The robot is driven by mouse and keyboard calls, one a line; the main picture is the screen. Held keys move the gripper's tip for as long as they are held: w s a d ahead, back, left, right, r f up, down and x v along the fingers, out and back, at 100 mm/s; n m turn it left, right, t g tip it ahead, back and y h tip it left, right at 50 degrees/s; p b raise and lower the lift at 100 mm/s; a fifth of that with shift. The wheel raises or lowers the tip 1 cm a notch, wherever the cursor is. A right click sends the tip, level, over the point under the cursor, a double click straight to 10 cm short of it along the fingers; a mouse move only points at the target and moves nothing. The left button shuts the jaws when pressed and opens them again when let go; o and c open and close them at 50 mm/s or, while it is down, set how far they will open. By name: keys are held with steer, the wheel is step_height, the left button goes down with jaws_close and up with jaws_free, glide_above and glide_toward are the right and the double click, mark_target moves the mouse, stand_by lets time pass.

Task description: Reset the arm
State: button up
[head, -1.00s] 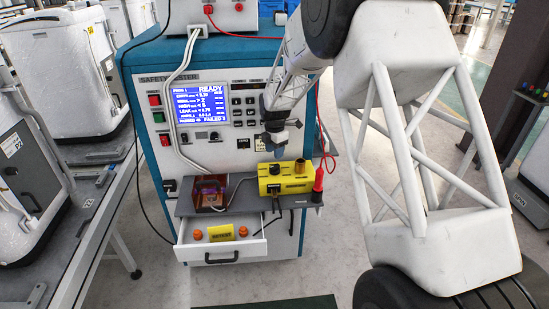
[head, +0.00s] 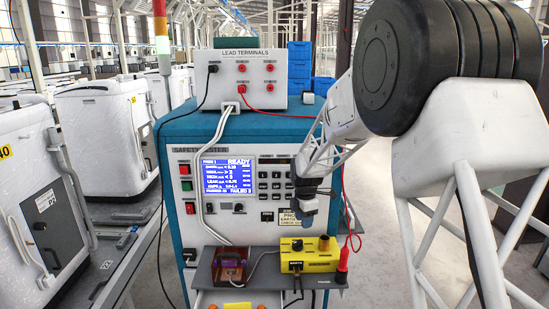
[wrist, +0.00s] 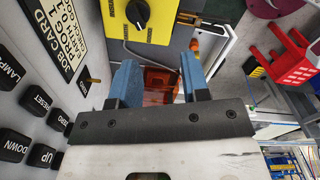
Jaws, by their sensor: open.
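My arm reaches in from the right in the head view. My gripper (head: 307,213) hangs in front of the safety tester's panel (head: 244,187), above the shelf. In the wrist view my gripper (wrist: 158,82) shows two blue fingers spread apart with nothing held between them. The tester's blue screen (head: 228,175) reads READY. The yellow box (head: 306,256) with a black knob stands on the shelf, below and apart from my gripper. It also shows at the top of the wrist view (wrist: 150,28).
A brown open box (head: 230,264) sits on the grey shelf (head: 204,277), left of the yellow box. A red probe (head: 342,265) hangs at the shelf's right end on a red cable. The lead terminals box (head: 248,79) stands on top. White appliances (head: 97,123) line the left.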

steer(key=s+d+r+m+t, duration=0.15)
steer(key=s+r+m, duration=0.45)
steer(key=s, duration=0.6)
steer(key=s+d+r+m, duration=0.3)
steer(key=s+r+m, duration=0.2)
steer(key=s+r, duration=0.5)
steer(key=s+d+f+m, duration=0.1)
steer(key=s+d+m, duration=0.2)
steer(key=s+m, duration=0.8)
steer(key=s+t, duration=0.1)
steer(key=s, duration=1.5)
steer(key=shift+s, duration=0.4)
